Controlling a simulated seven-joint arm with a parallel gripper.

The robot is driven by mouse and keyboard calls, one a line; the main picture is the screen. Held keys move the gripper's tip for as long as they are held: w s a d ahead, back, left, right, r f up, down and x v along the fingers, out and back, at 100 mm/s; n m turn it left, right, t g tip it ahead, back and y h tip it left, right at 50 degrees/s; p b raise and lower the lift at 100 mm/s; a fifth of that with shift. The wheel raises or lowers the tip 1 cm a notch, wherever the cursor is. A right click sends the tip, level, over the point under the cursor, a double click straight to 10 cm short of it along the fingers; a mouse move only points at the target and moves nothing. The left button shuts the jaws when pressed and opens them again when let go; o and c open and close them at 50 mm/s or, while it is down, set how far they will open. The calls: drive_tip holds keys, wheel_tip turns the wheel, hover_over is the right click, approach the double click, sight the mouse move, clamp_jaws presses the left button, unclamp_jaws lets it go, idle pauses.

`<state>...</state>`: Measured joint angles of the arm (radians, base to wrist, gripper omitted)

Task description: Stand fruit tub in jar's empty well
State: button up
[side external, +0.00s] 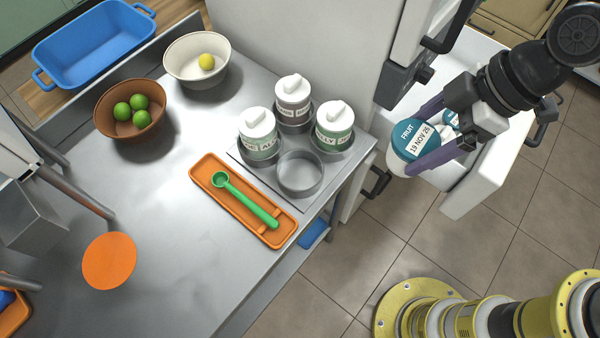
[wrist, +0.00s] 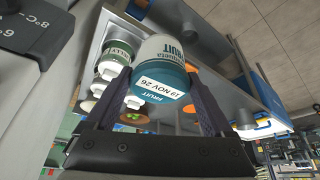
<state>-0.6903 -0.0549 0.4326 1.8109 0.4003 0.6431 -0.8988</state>
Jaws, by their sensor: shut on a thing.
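The fruit tub (side external: 408,145) has a teal lid with a white label reading FRUIT and 19 NOV 26. My gripper (side external: 425,140) is shut on it and holds it in the air, right of the table, by an open white drawer. In the wrist view the tub (wrist: 163,70) sits between the two purple fingers of my gripper (wrist: 165,90). The empty well (side external: 300,174) is an open round metal ring at the front right of a square holder. Three white-lidded jars with green or grey bands, among them the jar (side external: 334,125), fill the other wells.
An orange tray (side external: 208,168) with a green scoop (side external: 245,199) lies left of the holder. A brown bowl of limes (side external: 130,108) and a cream bowl (side external: 197,60) stand farther back. The open drawer (side external: 488,165) and a fridge door edge (side external: 412,45) flank the tub.

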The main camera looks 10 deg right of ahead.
sight(406, 143)
drive_tip(key=n, duration=0.1)
drive_tip(key=a+n+g, duration=0.1)
drive_tip(key=n, duration=0.1)
drive_tip(key=shift+s+a+f+n, duration=0.1)
drive_tip(key=shift+s+a+n, duration=0.05)
drive_tip(key=shift+a+n, duration=0.15)
drive_tip(key=n+g, duration=0.1)
drive_tip(key=a+n, duration=0.1)
drive_tip(key=n, duration=0.1)
drive_tip(key=shift+s+a+f+g, duration=0.15)
drive_tip(key=shift+s+f+g, duration=0.05)
drive_tip(key=shift+g, duration=0.2)
drive_tip(key=n, duration=0.2)
drive_tip(key=a+n+g+h, duration=0.1)
drive_tip(key=n, duration=0.1)
drive_tip(key=s+a+n+g, duration=0.1)
drive_tip(key=n, duration=0.1)
drive_tip(key=shift+f+h, duration=0.3)
drive_tip(key=shift+f, duration=0.1)
drive_tip(key=shift+n, duration=0.3)
drive_tip(key=shift+w+a+f, duration=1.4)
drive_tip(key=shift+a+f, duration=0.45)
drive_tip(key=shift+f, duration=0.3)
drive_tip(key=shift+w+a+f, duration=1.45)
drive_tip(key=shift+a+f, duration=0.45)
drive_tip(key=shift+f, duration=0.25)
drive_tip(key=shift+w+a+f, duration=1.4)
drive_tip(key=shift+a+f, duration=0.45)
drive_tip(key=shift+f, duration=0.3)
drive_tip(key=shift+f, duration=0.15)
